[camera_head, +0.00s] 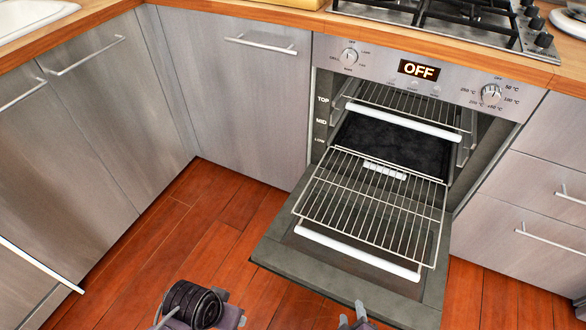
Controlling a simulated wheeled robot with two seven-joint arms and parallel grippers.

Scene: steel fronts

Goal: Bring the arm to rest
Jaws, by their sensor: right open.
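My right gripper (357,317) shows only in part at the bottom edge of the head view. Its grey fingertips stand apart in front of the lowered oven door (275,258), with nothing seen between them. Most of the right arm is out of the picture. A dark round part of my own body shows at the bottom, left of this gripper. I do not see my left gripper.
The oven is open, with a wire rack (375,205) pulled out above its door. Another rack (410,103) and a dark tray (390,140) are inside. The display (418,70) reads OFF. Closed steel cabinets stand either side. Wooden floor (215,235) is clear left of the door.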

